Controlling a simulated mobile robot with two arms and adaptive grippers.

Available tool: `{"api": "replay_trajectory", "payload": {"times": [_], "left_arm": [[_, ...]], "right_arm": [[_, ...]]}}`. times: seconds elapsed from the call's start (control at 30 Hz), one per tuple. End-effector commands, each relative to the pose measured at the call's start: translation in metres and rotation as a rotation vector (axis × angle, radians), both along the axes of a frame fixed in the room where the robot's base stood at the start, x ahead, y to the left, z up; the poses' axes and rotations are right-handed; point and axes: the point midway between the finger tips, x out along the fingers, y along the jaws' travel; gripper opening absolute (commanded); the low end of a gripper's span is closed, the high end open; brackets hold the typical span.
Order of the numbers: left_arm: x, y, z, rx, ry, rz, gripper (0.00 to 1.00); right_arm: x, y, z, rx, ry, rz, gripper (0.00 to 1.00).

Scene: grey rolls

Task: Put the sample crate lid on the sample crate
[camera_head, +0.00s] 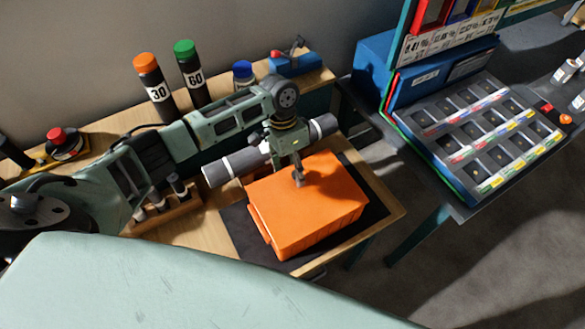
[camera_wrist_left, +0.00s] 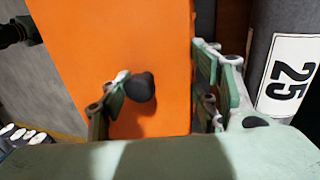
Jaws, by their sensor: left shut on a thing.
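The orange sample crate (camera_head: 265,230) stands on a dark mat on the wooden table in the head view. The flat orange sample crate lid (camera_head: 325,205) lies over it, roughly lined up with it; whether it sits fully down or slightly above the rim I cannot tell. My left gripper (camera_head: 299,180) points down at the lid's middle, shut on the lid's knob. In the left wrist view the black knob (camera_wrist_left: 141,87) shows close to one finger, with the orange lid (camera_wrist_left: 120,40) behind. My right gripper is not in view.
A dark grey roll (camera_head: 222,170) with white bands lies just behind the crate; a label 25 shows on a roll (camera_wrist_left: 290,70) in the wrist view. Rolls marked 30 (camera_head: 154,82) and 60 (camera_head: 191,75) stand at the back. A sorting tray (camera_head: 470,200) stands right, across a floor gap.

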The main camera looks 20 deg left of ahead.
Motion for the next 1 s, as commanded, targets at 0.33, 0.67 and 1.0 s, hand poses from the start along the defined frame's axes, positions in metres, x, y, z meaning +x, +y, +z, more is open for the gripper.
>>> {"api": "replay_trajectory", "payload": {"times": [0.33,0.67,1.0], "left_arm": [[0.000,0.000,0.000,-0.001,-0.001,0.000,0.72],[0.000,0.000,0.000,0.000,0.000,0.000,0.79],[0.007,0.007,0.033,0.001,-0.006,0.001,0.79]], "right_arm": [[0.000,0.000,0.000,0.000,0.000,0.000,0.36],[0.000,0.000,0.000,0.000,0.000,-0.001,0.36],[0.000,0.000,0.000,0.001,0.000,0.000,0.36]]}}
